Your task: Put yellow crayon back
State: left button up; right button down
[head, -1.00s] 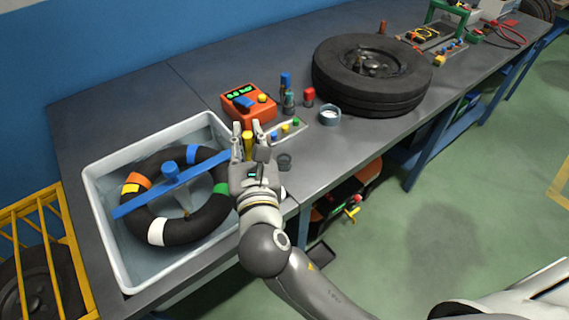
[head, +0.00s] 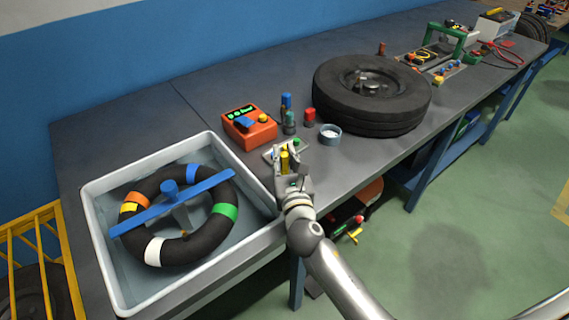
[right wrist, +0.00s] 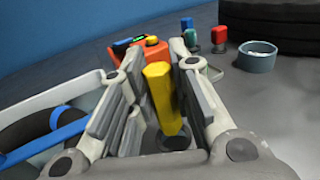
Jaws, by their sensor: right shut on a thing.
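The yellow crayon (head: 284,161) is a thick yellow stick held upright between the fingers of my right gripper (head: 289,160). In the right wrist view the yellow crayon (right wrist: 163,98) leans slightly, and its lower end is over or in a small dark round cup (right wrist: 178,140); I cannot tell which. My right gripper also shows there (right wrist: 160,88), with a finger on each side of the crayon. A light tray (head: 270,156) with a green piece (head: 297,142) lies just behind the gripper, partly hidden by it. My left gripper is out of view.
A white bin (head: 100,250) with a banded black ring (head: 205,237) stands at the left. An orange meter (head: 249,128), a red-capped jar (head: 309,115), a grey cup (head: 330,135) and a big tyre (head: 372,95) stand behind. The table's front edge is near the gripper.

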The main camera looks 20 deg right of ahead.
jog(key=shift+f, duration=0.65)
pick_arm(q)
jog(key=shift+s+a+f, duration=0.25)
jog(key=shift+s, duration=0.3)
pick_arm(e)
jog(key=shift+f+b, duration=0.45)
jog(key=shift+f, duration=0.2)
jog(key=c, duration=1.3)
grip_release()
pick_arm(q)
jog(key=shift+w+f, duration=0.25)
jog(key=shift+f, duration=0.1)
